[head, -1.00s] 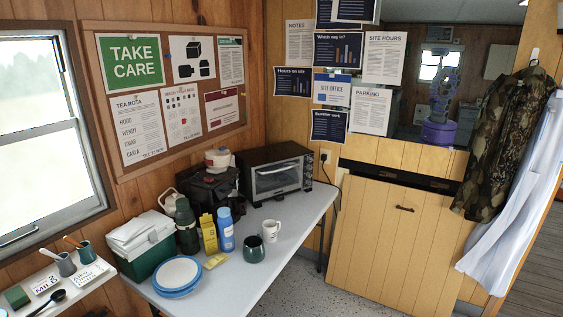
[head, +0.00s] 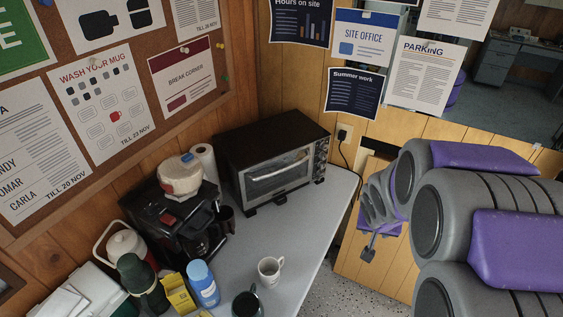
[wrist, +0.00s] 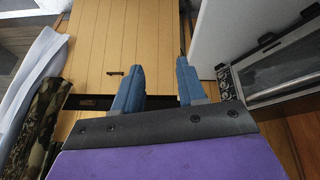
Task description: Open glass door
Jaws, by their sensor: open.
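The toaster oven (head: 265,150) stands on the far end of the table, black on top with a silver front. Its glass door (head: 277,172) looks shut, with a pale bar handle along its top. In the wrist view, the glass door (wrist: 292,62) shows at the right, turned by the camera's angle. My gripper (wrist: 159,70) is open and empty, its two blue fingers apart in front of the wooden panelling. In the head view, my arm comes in from the right, and the oven is to the left of my gripper, clear of it.
A coffee maker (head: 175,215) stands left of the oven. A white mug (head: 270,268), a dark green mug (head: 247,303), a blue bottle (head: 203,284) and a yellow box (head: 178,294) stand on the table (head: 318,207). A yellow wooden panel is behind my arm.

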